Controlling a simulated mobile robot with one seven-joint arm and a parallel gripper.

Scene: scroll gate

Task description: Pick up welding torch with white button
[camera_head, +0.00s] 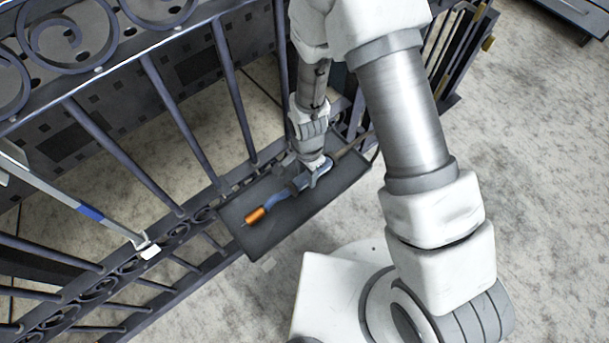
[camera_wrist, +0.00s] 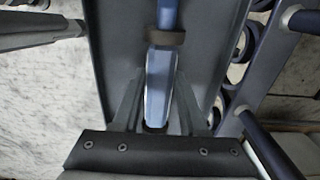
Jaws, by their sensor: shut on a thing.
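The welding torch lies along a dark tray (camera_head: 298,222). In the head view its blue neck and orange nozzle (camera_head: 256,215) point to the lower left, and its blue handle (camera_head: 318,170) is partly covered by my gripper (camera_head: 317,175). In the wrist view the blue handle (camera_wrist: 158,85) runs between the two fingers of my gripper (camera_wrist: 155,105), which are shut on it. A dark band crosses the handle. No white button on the torch can be made out. Whether the torch is touching the tray or just above it, I cannot tell.
A dark metal gate (camera_head: 187,125) with scrollwork runs behind and left of the tray, its bars close to my arm. A grey tool with a blue band (camera_head: 91,213) leans at the left. Pale floor (camera_head: 545,140) is open to the right.

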